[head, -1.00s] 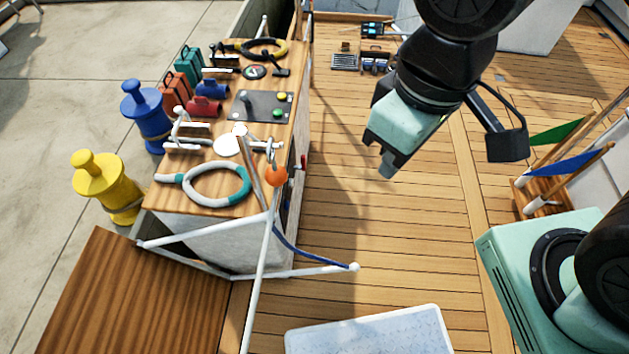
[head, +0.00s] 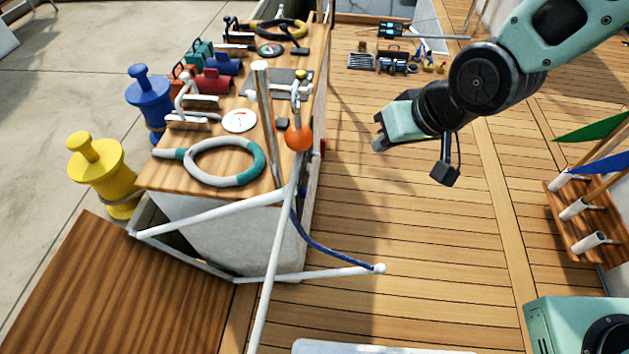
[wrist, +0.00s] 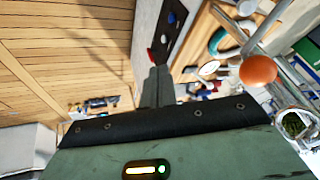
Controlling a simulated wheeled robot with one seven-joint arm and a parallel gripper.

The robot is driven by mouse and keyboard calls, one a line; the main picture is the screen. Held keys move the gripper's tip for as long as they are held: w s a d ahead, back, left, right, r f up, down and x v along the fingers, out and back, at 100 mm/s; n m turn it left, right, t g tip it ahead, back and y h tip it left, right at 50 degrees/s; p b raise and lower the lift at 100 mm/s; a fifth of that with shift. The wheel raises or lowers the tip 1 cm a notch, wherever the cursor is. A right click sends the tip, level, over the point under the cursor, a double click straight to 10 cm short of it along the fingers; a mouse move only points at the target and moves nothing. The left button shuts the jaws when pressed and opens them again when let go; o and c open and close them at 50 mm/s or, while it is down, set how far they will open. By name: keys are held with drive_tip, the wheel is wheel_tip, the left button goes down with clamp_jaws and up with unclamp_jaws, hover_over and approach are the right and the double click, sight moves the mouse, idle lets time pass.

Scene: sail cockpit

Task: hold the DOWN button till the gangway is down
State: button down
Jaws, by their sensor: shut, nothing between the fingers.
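My gripper (head: 379,132) is shut and empty, over the deck to the right of the wooden-topped console, its fingers pointing left towards the console's side. In the wrist view its fingers (wrist: 157,88) point at the pale side of the console, where a dark panel (wrist: 166,36) carries small round blue, white and red parts. I cannot read any label, so I cannot tell which is the DOWN button. A gap shows between gripper and console in the head view. There the panel's face is mostly hidden; only a small red part (head: 322,147) shows. I cannot identify the gangway for certain.
The console top (head: 208,140) holds a rope ring (head: 225,161), a winch handle and a lever panel. A white rail (head: 275,250) with an orange ball (head: 299,136) stands at its near end. A flag rack (head: 580,215) is at right. The deck (head: 420,220) between is clear.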

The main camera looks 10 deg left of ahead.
sight(309, 168)
drive_tip(key=w+f+m+t+y+b, duration=0.2)
drive_tip(key=w+f+b, duration=0.2)
drive_tip(key=f+b, duration=0.3)
drive_tip(key=w+a+f+m+t+y+b, duration=0.1)
drive_tip(key=w+f+b, duration=0.4)
drive_tip(key=f, duration=0.6)
drive_tip(key=w+f+m+t+y+b, duration=0.3)
drive_tip(key=w+f+m+t+b, duration=0.1)
drive_tip(key=f+b, duration=0.5)
drive_tip(key=shift+w+a+f+m, duration=0.15)
drive_tip(key=shift+w+f+m, duration=0.1)
drive_tip(key=shift+f+m, duration=0.25)
drive_tip(key=shift+a, duration=0.1)
drive_tip(key=a, duration=0.8)
drive_tip(key=shift+w+a, duration=0.15)
drive_tip(key=shift+a, duration=0.15)
drive_tip(key=shift+a, duration=0.15)
drive_tip(key=shift+a, duration=0.3)
